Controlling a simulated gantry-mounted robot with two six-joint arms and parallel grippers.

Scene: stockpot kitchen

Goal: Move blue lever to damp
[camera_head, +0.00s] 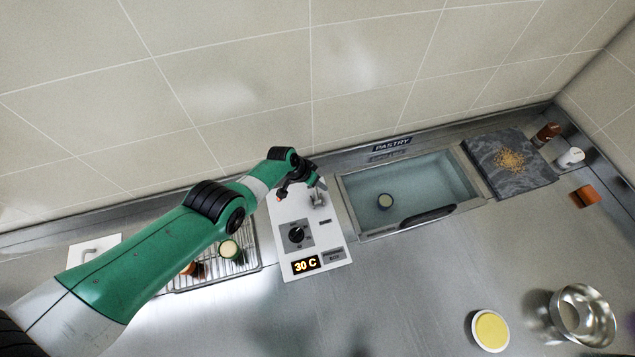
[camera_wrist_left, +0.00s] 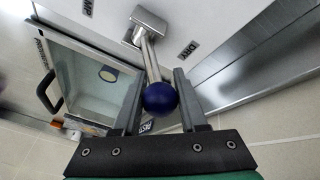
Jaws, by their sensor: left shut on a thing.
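The blue lever is a metal stick with a round blue knob (camera_wrist_left: 160,97), rising from a square metal base (camera_wrist_left: 148,22) in the left wrist view. My left gripper (camera_wrist_left: 161,82) has a finger on each side of the lever and is shut on it at the knob. A DRY label (camera_wrist_left: 188,50) is right of the lever; a partly cut-off label ending in "MP" (camera_wrist_left: 88,8) is left of the base. In the head view my left gripper (camera_head: 301,178) is at the back of the white control panel (camera_head: 284,215) and hides the knob. My right gripper is not in view.
The panel has a black dial (camera_head: 296,234) and a "30 C" display (camera_head: 305,265). A glass-topped basin (camera_head: 350,208) stands right of it, a wire rack (camera_head: 246,262) left. A yellow-filled dish (camera_head: 490,330) and metal bowl (camera_head: 584,317) are front right. The front middle counter is clear.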

